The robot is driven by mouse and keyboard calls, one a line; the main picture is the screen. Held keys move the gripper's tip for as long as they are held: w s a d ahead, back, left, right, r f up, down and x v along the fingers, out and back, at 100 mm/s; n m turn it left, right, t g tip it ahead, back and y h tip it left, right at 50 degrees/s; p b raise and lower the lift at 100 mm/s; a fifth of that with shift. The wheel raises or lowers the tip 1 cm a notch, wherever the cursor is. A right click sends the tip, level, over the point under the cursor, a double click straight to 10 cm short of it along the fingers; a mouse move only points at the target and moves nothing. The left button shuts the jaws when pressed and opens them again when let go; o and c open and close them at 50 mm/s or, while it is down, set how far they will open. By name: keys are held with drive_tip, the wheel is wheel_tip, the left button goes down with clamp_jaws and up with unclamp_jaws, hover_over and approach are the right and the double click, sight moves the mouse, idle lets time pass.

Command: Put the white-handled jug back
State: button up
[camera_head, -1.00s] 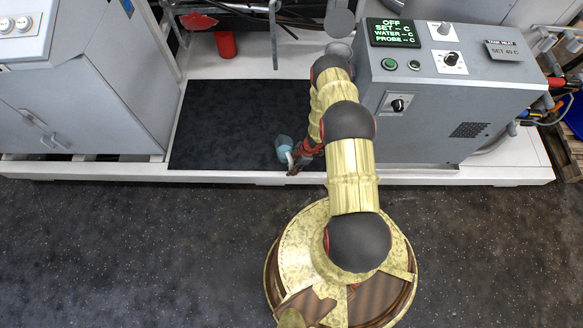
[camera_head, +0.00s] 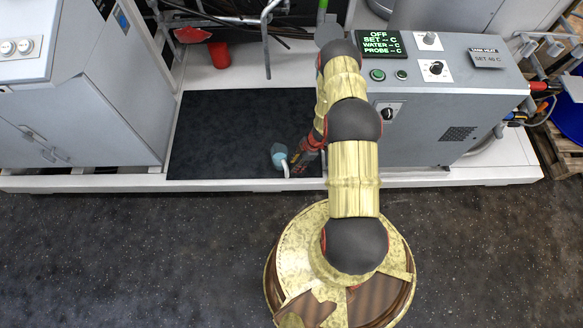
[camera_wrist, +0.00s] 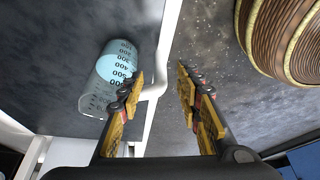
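The jug (camera_head: 279,157) is clear with blue liquid in it and has a white handle (camera_head: 286,169). It stands on the dark mat (camera_head: 220,130), near its front edge. In the wrist view, the jug (camera_wrist: 113,72) shows black volume marks and is at the left. Its handle (camera_wrist: 153,91) reaches past the left fingertip into the view of the gap. My gripper (camera_head: 296,164) is just right of the jug in the head view. In the wrist view, its two fingers (camera_wrist: 160,92) are apart with nothing clamped between them. I cannot tell whether a finger touches the handle.
A red cup (camera_head: 219,55) stands behind the mat. A grey control cabinet (camera_head: 450,105) with a green display is right of my arm, and a grey cabinet (camera_head: 90,110) is at the left. The white platform edge (camera_head: 100,183) runs along the front. The mat's left half is clear.

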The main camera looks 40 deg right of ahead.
drive_tip(key=w+d+r+m+t+h, duration=0.1)
drive_tip(key=w+d+r+h, duration=0.2)
drive_tip(key=r, duration=0.5)
drive_tip(key=w+d+r+m+t, duration=0.1)
drive_tip(key=w+d+r, duration=0.1)
drive_tip(key=w+r, duration=0.45)
drive_tip(key=w+d+r+h, duration=0.2)
drive_tip(key=w+d+r, duration=0.15)
drive_tip(key=r, duration=0.45)
wheel_tip(320, 180, up, 24)
drive_tip(key=w+a+m+t+h, duration=0.1)
drive_tip(key=w+m+h, duration=0.1)
drive_tip(key=m+h, duration=0.15)
drive_tip(key=s+a+r+m, duration=0.3)
drive_tip(key=s+a+r, duration=0.25)
drive_tip(key=r, duration=0.45)
drive_tip(key=s+a+r+m, duration=0.3)
drive_tip(key=s+a+r, duration=0.3)
drive_tip(key=r, duration=0.4)
drive_tip(key=s+a+r+m+y, duration=0.1)
drive_tip(key=s+a+r+y, duration=0.1)
drive_tip(key=s+a, duration=0.5)
drive_tip(key=s+a+r+m+y, duration=0.1)
drive_tip(key=s+a, duration=0.6)
drive_tip(key=s, duration=0.7)
drive_tip(key=shift+a+r+t+y, duration=0.35)
drive_tip(key=shift+r+y, duration=0.3)
drive_tip(key=shift+r, duration=0.25)
